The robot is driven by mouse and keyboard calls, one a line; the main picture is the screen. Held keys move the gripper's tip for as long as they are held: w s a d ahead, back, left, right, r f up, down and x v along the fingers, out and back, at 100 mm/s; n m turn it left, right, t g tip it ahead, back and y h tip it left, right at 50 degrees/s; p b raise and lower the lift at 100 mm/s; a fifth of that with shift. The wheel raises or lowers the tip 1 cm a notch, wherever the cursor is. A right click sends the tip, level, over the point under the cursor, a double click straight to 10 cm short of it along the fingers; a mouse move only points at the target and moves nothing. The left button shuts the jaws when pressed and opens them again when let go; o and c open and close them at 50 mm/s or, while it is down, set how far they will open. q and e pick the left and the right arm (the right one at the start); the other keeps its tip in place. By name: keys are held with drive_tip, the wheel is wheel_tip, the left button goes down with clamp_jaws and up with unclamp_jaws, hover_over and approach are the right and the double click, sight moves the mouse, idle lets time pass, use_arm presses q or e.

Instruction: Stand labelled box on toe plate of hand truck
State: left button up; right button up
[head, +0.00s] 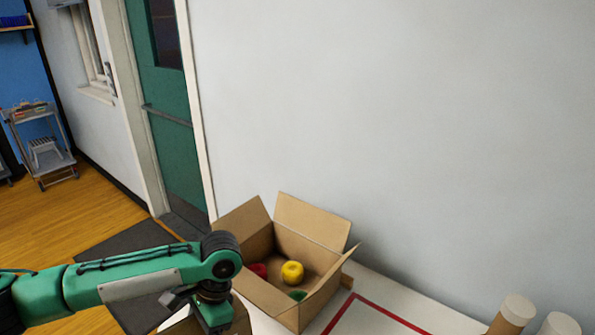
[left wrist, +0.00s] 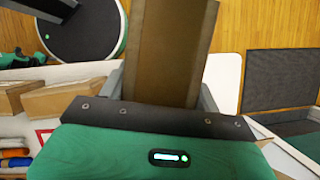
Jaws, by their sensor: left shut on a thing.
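My left gripper (head: 212,316) is low in the head view, beside the open carton. It is shut on a brown cardboard box (head: 240,320), which is mostly hidden by the gripper and cut off by the frame's lower edge. In the left wrist view the held box (left wrist: 172,45) stands out between the two grey fingers as a long brown face. No label shows on the parts I see. The hand truck and its toe plate are not visible in either view. My right gripper is not in view.
An open carton (head: 331,289) with yellow, red and green balls of yarn stands on the white table (head: 395,295) against the wall. Cardboard tubes (head: 512,315) stand at right. A dark mat (head: 125,258) lies before the green door (head: 165,100). A grey cart (head: 43,145) stands far left.

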use_arm(q)
drive_tip(key=n, duration=0.2)
drive_tip(key=a+n+g+h, duration=0.1)
drive_tip(key=n, duration=0.1)
drive_tip(key=s+n+h, duration=0.1)
drive_tip(key=n, duration=0.1)
drive_tip(key=shift+s+a, duration=0.1)
drive_tip(key=shift+a, duration=0.1)
drive_tip(key=n, duration=0.1)
drive_tip(key=n+h, duration=0.1)
drive_tip(key=n, duration=0.1)
drive_tip(key=shift+s+a+n+g, duration=0.25)
drive_tip(key=shift+s+n+g, duration=0.1)
drive_tip(key=shift+n+g, duration=0.05)
drive_tip(key=shift+h, duration=0.3)
drive_tip(key=shift+d, duration=0.1)
